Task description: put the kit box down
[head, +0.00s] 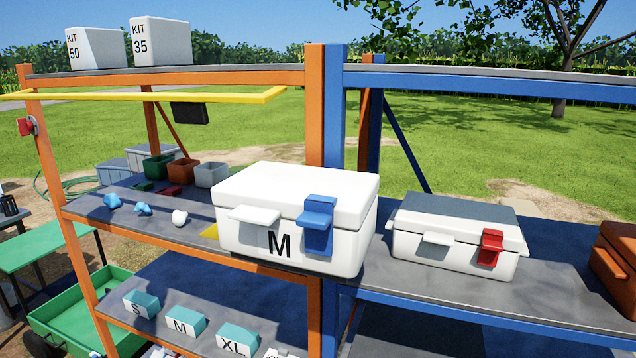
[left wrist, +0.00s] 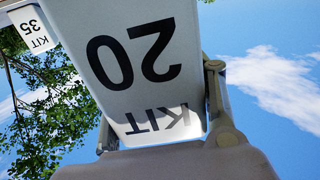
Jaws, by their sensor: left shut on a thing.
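A white kit box marked KIT 20 (left wrist: 130,65) fills much of the left wrist view, its lettering upside down there. My left gripper (left wrist: 160,118) is shut on this box, with a finger showing at its right side and part of another at its left. I do not see this box or my left gripper in the head view. Two more white kit boxes, KIT 50 (head: 96,50) and KIT 35 (head: 161,44), stand on the top shelf (head: 235,76) of the orange rack. KIT 35 also shows in the left wrist view (left wrist: 36,30). My right gripper is in neither view.
Top shelf room right of KIT 35 looks clear. A yellow rail (head: 200,97) runs below that shelf. A white case marked M (head: 290,215) sits lower, before the rack posts. Another white case (head: 455,240) stands on the blue rack. Small bins (head: 211,174) stand behind.

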